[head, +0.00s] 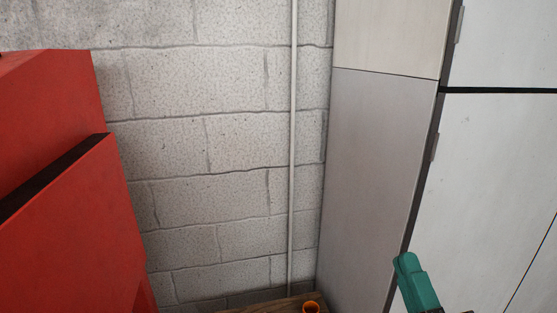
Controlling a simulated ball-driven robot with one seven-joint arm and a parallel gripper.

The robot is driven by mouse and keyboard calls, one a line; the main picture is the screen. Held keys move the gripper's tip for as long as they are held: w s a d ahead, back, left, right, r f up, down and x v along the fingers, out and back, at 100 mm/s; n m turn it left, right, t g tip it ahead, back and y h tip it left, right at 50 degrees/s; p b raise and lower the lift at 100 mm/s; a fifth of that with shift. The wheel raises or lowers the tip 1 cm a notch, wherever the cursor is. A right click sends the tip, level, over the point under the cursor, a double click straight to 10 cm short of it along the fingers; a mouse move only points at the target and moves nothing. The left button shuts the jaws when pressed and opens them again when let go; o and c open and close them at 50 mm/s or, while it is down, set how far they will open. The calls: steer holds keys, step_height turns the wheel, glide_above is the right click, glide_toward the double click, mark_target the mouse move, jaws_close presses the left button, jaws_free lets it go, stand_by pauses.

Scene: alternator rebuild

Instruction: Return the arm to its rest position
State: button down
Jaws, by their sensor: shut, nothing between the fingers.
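A teal, rounded part (418,285) rises at the bottom right of the head view, in front of the pale cabinet. It looks like a piece of my arm, though I cannot be sure. Its lower end is cut off by the picture's bottom edge. No gripper fingers show in this view, and most of the arm is outside the picture.
A red cabinet-like body (75,220) fills the left side. A block wall (215,150) with a thin vertical pipe (293,150) stands behind. A tall pale cabinet (380,170) fills the right. A wooden surface (268,307) with a small orange round thing (310,307) shows at the bottom.

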steer(key=s+d+f+m+g+h, duration=0.2)
steer(key=d+f+m+g+h, duration=0.3)
steer(key=f, duration=0.6)
steer(key=s+d+f+m+g+h, duration=0.25)
steer(key=d+f+m+g, duration=0.45)
steer(key=f, duration=0.4)
steer(key=s+a+f+m+g+y, duration=0.2)
steer(key=s+f+m+g, duration=0.3)
steer(key=s+f+g, duration=0.5)
steer(key=s+f, duration=0.2)
steer(key=s, duration=0.3)
steer(key=s+f+y, duration=0.1)
steer(key=s+f, duration=0.2)
steer(key=s, duration=0.2)
steer(key=shift+a+f+g, duration=0.2)
steer(key=shift+f+g, duration=0.15)
steer(key=shift+g, duration=0.05)
steer(key=shift+a+y, duration=0.1)
steer(key=shift+y, duration=0.15)
